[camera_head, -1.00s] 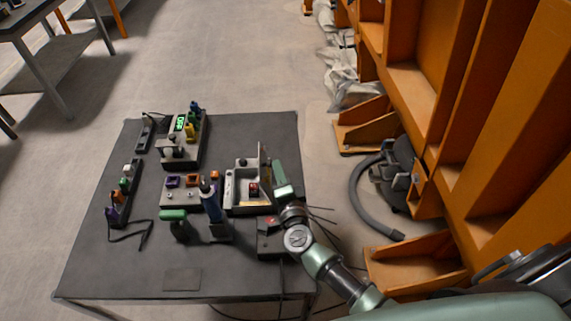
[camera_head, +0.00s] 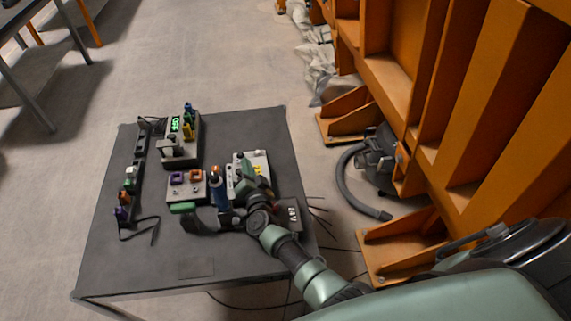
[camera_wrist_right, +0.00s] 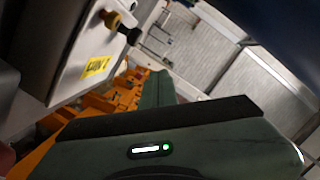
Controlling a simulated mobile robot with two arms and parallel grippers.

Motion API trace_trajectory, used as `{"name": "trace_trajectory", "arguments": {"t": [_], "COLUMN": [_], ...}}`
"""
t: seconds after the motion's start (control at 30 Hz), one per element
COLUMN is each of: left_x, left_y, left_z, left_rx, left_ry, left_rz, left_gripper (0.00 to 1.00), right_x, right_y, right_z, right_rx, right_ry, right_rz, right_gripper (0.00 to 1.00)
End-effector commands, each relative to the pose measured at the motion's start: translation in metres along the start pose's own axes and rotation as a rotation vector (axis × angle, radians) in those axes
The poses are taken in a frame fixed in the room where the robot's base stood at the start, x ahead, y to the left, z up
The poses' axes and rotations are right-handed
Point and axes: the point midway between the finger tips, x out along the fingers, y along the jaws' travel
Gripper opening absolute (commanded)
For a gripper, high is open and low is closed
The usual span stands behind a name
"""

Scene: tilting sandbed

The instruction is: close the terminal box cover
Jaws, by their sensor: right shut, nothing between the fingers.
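The terminal box (camera_head: 231,178) stands on the right part of the dark table. Its light grey cover (camera_head: 262,158) now lies down over the box, and the open interior no longer shows. My right gripper (camera_head: 244,166) is shut and empty, right above the cover, and hides much of it. I cannot tell whether the cover touches the rim all round. In the right wrist view the green gripper (camera_wrist_right: 160,92) points past a grey face (camera_wrist_right: 75,55) with a yellow label and a red-and-yellow knob. My left gripper is not in view.
A block with purple and orange sockets (camera_head: 186,188) and a blue upright tool (camera_head: 220,190) stand left of the box. A display unit (camera_head: 181,145) is behind. A dark 24V block (camera_head: 289,214) is at right. The front left of the table (camera_head: 195,267) is mostly clear.

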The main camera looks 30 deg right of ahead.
Motion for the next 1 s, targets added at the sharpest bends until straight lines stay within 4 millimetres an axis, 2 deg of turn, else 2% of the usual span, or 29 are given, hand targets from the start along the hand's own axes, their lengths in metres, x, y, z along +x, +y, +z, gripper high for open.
{"name": "trace_trajectory", "arguments": {"t": [0.4, 1.0], "left_x": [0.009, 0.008], "left_y": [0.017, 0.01], "left_z": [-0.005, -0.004], "left_rx": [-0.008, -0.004], "left_ry": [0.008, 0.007], "left_rz": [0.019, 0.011], "left_gripper": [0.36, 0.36], "right_x": [0.004, 0.002], "right_y": [0.001, 0.0], "right_z": [0.015, 0.016], "right_rx": [0.003, 0.004], "right_ry": [0.002, 0.001], "right_rz": [0.0, 0.0], "right_gripper": [0.0, 0.0]}}
